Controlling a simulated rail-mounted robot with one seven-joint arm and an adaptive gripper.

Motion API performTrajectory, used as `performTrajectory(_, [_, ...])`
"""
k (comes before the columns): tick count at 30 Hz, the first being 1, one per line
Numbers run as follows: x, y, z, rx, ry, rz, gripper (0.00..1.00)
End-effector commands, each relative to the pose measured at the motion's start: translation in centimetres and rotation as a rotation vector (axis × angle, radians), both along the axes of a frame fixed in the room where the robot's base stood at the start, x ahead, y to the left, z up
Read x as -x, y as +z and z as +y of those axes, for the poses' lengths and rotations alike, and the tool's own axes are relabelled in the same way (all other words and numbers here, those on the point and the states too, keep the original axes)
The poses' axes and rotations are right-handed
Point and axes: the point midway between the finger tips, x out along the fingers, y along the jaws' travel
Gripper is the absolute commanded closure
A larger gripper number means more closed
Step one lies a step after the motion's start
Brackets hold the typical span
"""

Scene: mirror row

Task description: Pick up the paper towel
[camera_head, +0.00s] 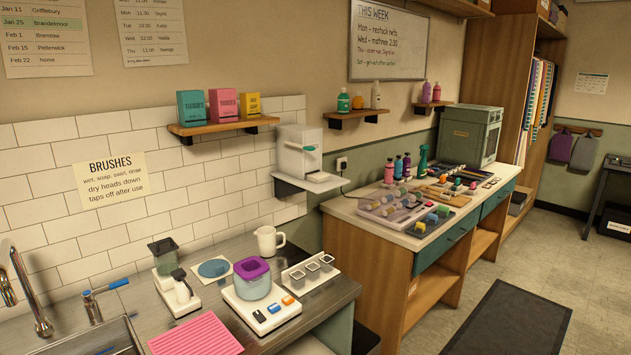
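I cannot pick out the paper towel for sure. A white box with a teal part (299,150) is mounted on the tiled wall, and a small white flat piece (320,177) lies on the ledge (304,187) below it; I cannot tell whether that piece is a paper towel. A pink ribbed sheet (195,337) lies flat on the counter by the sink; it looks more like a mat. My gripper is not in view.
A sink tap (22,290) stands left. The floor at right is clear around a dark mat (510,322).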

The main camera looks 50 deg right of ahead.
Motion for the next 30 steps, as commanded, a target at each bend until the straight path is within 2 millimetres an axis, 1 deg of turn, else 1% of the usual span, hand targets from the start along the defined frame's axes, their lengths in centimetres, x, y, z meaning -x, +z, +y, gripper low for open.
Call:
performTrajectory(12, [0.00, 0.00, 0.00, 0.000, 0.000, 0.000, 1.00])
performTrajectory(13, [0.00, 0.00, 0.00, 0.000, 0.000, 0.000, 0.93])
performTrajectory(14, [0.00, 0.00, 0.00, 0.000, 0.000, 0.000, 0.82])
performTrajectory(15, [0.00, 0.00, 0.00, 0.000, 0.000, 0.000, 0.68])
performTrajectory(17, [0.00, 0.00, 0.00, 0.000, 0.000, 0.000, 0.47])
performTrajectory(18, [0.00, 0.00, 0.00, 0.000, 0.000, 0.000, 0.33])
performTrajectory(21, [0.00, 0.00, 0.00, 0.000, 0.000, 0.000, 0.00])
performTrajectory(30, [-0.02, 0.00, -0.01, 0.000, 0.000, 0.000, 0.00])
